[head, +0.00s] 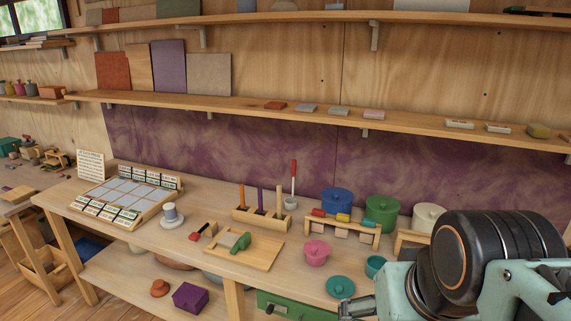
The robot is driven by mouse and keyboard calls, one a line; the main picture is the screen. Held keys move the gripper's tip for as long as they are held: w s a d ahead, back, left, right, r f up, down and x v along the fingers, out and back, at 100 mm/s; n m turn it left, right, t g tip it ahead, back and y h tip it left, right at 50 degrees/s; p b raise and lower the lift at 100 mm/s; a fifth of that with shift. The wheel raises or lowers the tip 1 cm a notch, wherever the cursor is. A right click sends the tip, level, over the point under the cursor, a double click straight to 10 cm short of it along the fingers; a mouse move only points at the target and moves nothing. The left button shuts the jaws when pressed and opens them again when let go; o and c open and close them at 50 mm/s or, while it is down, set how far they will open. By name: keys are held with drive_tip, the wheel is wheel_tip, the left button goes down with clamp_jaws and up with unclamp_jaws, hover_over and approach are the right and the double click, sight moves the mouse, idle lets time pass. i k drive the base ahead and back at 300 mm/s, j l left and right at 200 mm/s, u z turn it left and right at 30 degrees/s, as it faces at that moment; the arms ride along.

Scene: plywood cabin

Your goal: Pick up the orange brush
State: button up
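I cannot clearly make out an orange brush. An upright orange stick (241,198) stands at the left end of a wooden rack (268,222) on the workbench, beside a purple stick and a brownish-orange one. It is too small to tell whether it is a brush. A thin stick with a red-orange upper part (294,168) stands upright in a small grey cup (290,203) just behind the rack's right end. My arm shows at the lower right, in front of the bench.
The bench (145,228) also holds a tile tray (129,198), a spool (171,212), a wooden board (262,257) with a green tool, a pink pot (317,252), and blue (337,202) and green (381,213) lidded pots. A shelf (240,110) runs above.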

sight(241, 196)
drive_tip(key=i+j+z, duration=0.15)
drive_tip(key=j, duration=0.2)
drive_tip(key=i+j+z, duration=0.3)
drive_tip(key=j, duration=0.4)
drive_tip(key=i+j+z, duration=0.15)
drive_tip(key=j, duration=0.25)
drive_tip(key=i+j+z, duration=0.15)
drive_tip(key=j, duration=0.25)
drive_tip(key=i+j+z, duration=0.15)
drive_tip(key=j, duration=0.25)
drive_tip(key=k+l+u, duration=0.15)
drive_tip(key=i+j+z, duration=0.15)
drive_tip(key=j, duration=0.15)
drive_tip(key=j+z, duration=0.2)
drive_tip(key=i+j, duration=0.05)
drive_tip(key=j, duration=0.05)
